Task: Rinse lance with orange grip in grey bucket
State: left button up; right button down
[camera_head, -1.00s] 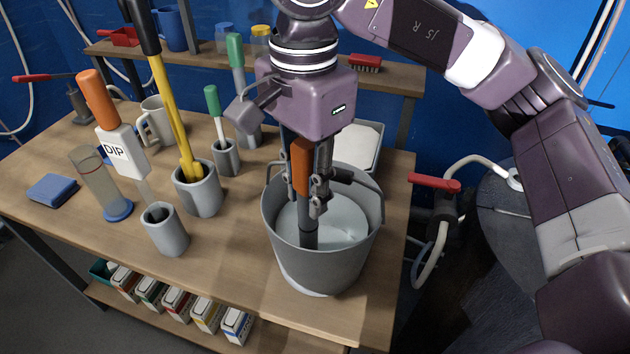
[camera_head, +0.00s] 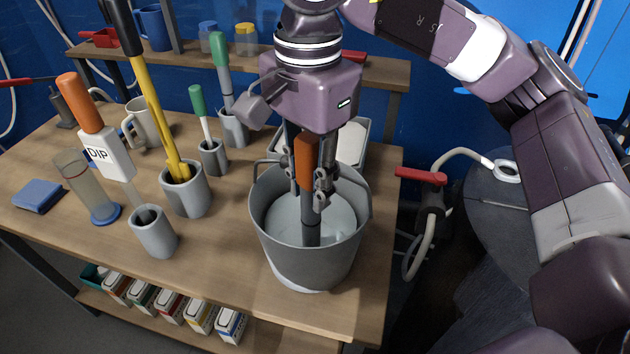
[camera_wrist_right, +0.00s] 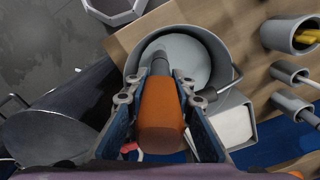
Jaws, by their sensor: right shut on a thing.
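The lance with orange grip (camera_head: 307,160) is upright, its dark grey shaft reaching down into the grey bucket (camera_head: 306,268). My right gripper (camera_head: 312,185) is shut on the orange grip above the bucket. In the right wrist view the orange grip (camera_wrist_right: 162,112) lies between the fingers, and the shaft points into the grey bucket (camera_wrist_right: 222,58). The bucket holds pale liquid around the lance. The lance's lower end is hidden by the bucket's near wall and the liquid. My left gripper is not in view.
Left of the bucket stand an empty grey cup (camera_head: 153,232), a cup holding yellow tools (camera_head: 186,192), a DIP-labelled tool with another orange grip (camera_head: 80,102), a clear cylinder (camera_head: 88,188) and a blue pad (camera_head: 38,196). A white-topped tray (camera_head: 352,142) is behind the bucket. A red-handled tap (camera_head: 421,176) is right of the table.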

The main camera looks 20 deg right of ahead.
aim_at(309, 163)
notch_tip(309, 163, up, 4)
jog(key=p, duration=0.3)
notch_tip(309, 163, up, 8)
jog(key=p, duration=0.7)
notch_tip(309, 163, up, 15)
jog(key=p, duration=1.3)
jog(key=shift+f, duration=0.1)
